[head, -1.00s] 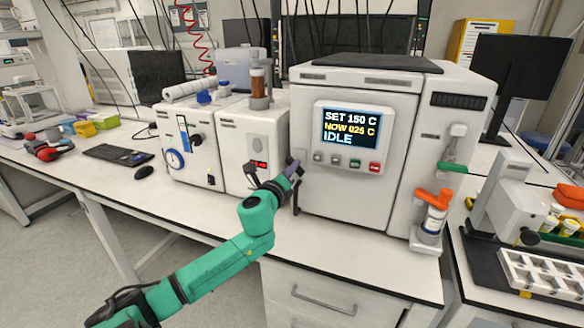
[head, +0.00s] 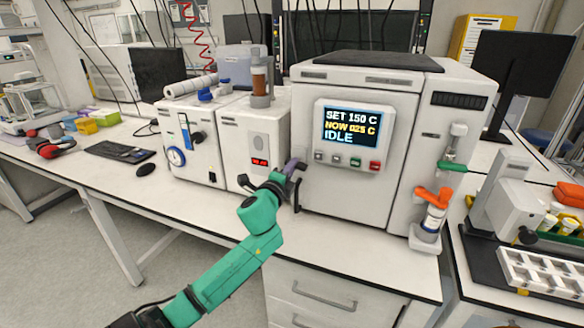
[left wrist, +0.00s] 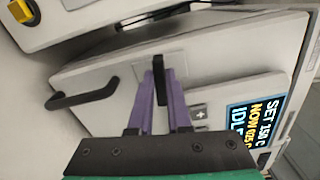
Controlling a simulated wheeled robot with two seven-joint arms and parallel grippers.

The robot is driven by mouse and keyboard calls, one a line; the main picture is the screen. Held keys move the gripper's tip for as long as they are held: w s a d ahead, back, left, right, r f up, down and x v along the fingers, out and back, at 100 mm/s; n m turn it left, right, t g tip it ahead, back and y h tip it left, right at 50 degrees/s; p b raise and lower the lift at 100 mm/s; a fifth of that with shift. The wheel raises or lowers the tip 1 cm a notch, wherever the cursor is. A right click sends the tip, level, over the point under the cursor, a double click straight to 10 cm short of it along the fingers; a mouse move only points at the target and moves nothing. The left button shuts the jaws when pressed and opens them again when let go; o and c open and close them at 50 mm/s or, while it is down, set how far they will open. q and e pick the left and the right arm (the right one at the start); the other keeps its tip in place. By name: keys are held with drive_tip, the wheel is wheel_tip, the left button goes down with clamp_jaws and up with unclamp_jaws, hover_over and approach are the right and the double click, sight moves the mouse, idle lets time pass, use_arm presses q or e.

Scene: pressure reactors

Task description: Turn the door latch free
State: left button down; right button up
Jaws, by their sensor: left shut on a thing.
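The white reactor door (head: 345,195) is closed, with a display and buttons on its front. The door latch is a small black bar on a grey plate; it shows in the left wrist view (left wrist: 159,68). My left gripper (head: 297,166) is at the door's left edge, left of the display. In the left wrist view its purple fingers (left wrist: 160,98) are shut on the black latch, one on each side. In the head view the fingers mostly hide the latch. A black door handle (head: 297,195) is just below the gripper, apart from it. My right gripper is not in view.
A white unit with a red readout (head: 258,140) stands close on the left. An orange valve (head: 433,196) and a green lever (head: 453,167) stick out at the right. The bench front is clear. The display (head: 351,124) reads SET 150 C, NOW 025 C, IDLE.

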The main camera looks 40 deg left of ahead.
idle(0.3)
use_arm(q)
drive_tip(key=c, duration=0.9)
unclamp_jaws()
drive_tip(key=shift+o, duration=0.2)
drive_tip(key=b+v, duration=0.2)
drive_tip(key=v, duration=1.2)
drive_tip(key=shift+s, duration=0.3)
drive_tip(key=shift+d, duration=0.1)
